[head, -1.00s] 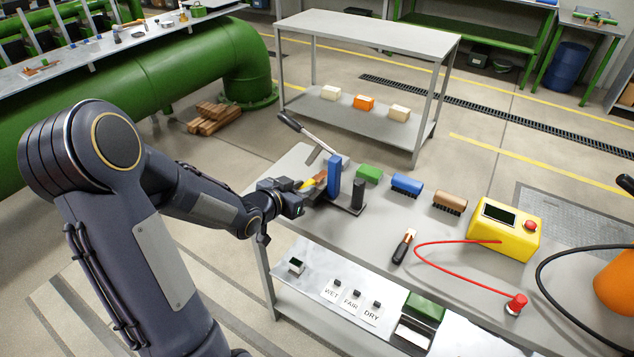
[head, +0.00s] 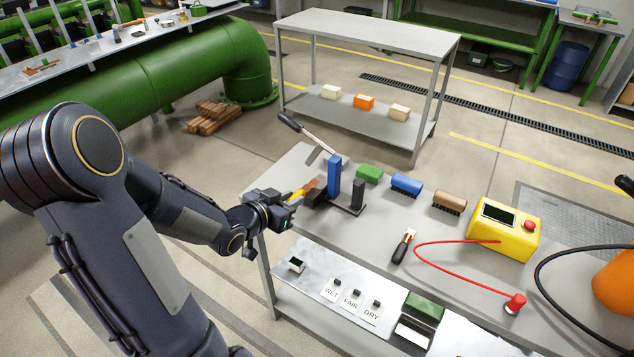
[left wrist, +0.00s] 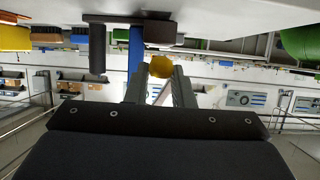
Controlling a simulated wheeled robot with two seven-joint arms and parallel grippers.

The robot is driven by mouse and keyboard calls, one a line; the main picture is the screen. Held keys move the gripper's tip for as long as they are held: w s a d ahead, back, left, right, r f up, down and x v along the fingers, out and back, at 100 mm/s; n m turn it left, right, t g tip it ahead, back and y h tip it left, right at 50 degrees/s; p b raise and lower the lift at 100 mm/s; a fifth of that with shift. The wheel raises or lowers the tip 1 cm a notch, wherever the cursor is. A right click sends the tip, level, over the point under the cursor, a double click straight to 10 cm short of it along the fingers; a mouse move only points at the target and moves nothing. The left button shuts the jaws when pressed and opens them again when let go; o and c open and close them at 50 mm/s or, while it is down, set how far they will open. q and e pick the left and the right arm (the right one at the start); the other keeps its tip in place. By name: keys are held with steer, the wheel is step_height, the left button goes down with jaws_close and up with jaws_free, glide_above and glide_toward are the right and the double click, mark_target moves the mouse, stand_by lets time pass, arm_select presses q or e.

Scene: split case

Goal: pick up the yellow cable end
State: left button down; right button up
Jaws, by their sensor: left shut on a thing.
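The yellow cable end (head: 297,194) is a short yellow piece with an orange-brown tip, at the left end of the grey bench beside a blue post (head: 334,176). My left gripper (head: 289,198) is shut on it and comes in from the left. In the left wrist view the yellow end (left wrist: 162,66) sits between the two fingertips (left wrist: 160,74). How far it stands above the bench is hard to tell. My right gripper is not in view.
The blue post stands on a dark base with a black post (head: 358,195) and a lever with a black handle (head: 290,122). A yellow box (head: 504,227) with a red cable stands farther right.

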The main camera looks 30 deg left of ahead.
arm_select(q)
steer(key=shift+r, duration=0.1)
steer(key=shift+r+p, duration=2.2)
steer(key=shift+r, duration=0.25)
